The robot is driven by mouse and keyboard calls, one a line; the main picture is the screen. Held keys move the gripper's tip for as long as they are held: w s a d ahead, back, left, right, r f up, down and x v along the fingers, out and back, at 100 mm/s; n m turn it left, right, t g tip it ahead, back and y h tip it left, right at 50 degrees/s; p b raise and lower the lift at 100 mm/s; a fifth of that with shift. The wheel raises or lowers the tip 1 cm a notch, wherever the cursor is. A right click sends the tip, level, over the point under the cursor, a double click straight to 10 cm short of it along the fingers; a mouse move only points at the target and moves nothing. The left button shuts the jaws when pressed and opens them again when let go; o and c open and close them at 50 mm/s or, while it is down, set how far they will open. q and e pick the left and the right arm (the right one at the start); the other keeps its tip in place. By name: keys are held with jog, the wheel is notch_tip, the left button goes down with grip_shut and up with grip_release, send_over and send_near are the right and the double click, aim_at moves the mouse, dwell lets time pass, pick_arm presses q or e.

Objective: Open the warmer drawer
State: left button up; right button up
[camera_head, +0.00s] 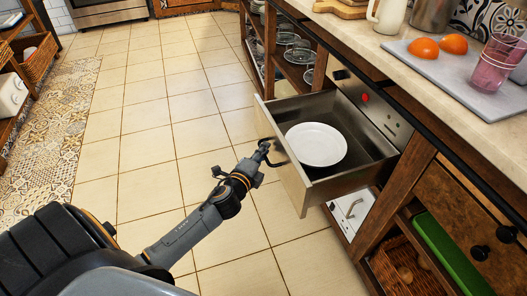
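The warmer drawer (292,182) is pulled out from the counter unit, with its pale front panel facing the aisle. A white plate (316,145) lies inside it. A dark handle (284,158) is on the outer face of the front panel. My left gripper (264,149) is at this handle, its fingers close together and seemingly closed around it. The fingertips are small and dark against the handle, so the exact grip is hard to see. My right gripper is not in view.
A control panel with a red light (365,98) is behind the drawer. Below are a wicker basket (400,268) and a green item (447,255). The tiled floor to the left is clear.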

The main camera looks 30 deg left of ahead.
pick_arm(q)
jog(key=s+d+r, duration=0.1)
jog(key=s, duration=1)
jog(key=shift+s+d+r, duration=0.3)
jog(key=shift+s, duration=0.1)
